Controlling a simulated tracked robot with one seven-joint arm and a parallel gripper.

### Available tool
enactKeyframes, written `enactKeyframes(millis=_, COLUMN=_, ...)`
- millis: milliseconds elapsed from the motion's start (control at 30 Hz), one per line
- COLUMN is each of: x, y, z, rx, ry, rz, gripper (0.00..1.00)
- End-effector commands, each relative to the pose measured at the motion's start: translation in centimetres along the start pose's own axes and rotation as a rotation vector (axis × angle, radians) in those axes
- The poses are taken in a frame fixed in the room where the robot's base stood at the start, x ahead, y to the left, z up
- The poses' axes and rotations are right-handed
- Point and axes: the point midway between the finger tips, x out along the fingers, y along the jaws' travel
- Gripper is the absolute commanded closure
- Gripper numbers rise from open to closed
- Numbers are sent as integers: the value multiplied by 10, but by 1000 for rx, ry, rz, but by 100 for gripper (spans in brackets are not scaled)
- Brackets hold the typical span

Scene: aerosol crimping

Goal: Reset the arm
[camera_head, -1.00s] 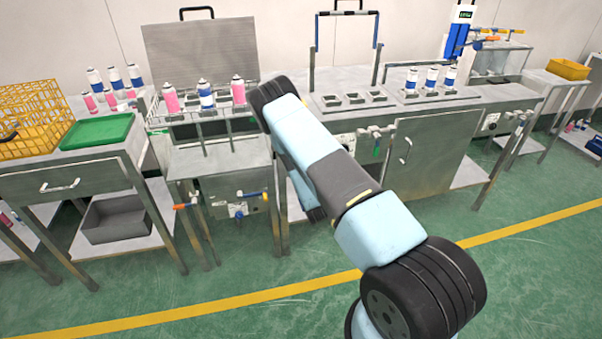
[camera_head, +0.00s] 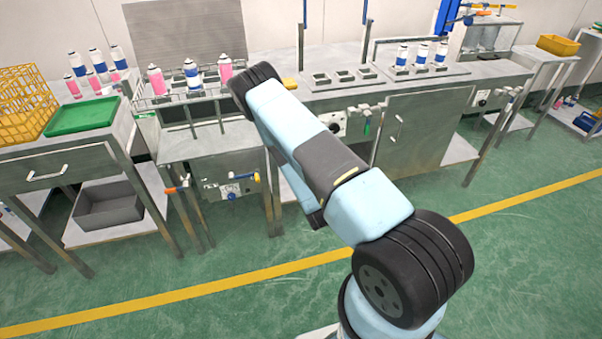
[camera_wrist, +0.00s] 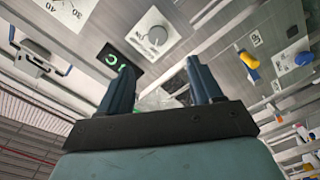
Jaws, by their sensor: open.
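My arm reaches from the lower right toward the worktables in the head view, folded at the elbow. The arm's end is hidden behind its own links there. In the wrist view my gripper (camera_wrist: 162,92) shows two dark blue fingers standing well apart, with nothing held between them. Beyond the fingers are a grey machine panel with a round knob (camera_wrist: 157,36) and a dark display with green characters (camera_wrist: 119,59).
Pink and blue-white cans (camera_head: 191,74) stand in a rack near my elbow. A green tray (camera_head: 82,116) and yellow basket (camera_head: 22,103) are at left. More cans (camera_head: 421,54) stand on the right bench. Green floor (camera_head: 250,265) in front is clear.

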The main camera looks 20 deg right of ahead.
Motion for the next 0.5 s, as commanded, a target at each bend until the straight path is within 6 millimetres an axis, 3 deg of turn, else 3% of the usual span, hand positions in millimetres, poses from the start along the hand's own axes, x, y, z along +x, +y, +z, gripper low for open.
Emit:
enactKeyframes(millis=333, x=3, y=3, z=-2, rx=6, ry=-6, rz=0, gripper=35)
enactKeyframes(millis=500, x=21, y=21, z=-12, rx=59, ry=-52, rz=-5, gripper=35)
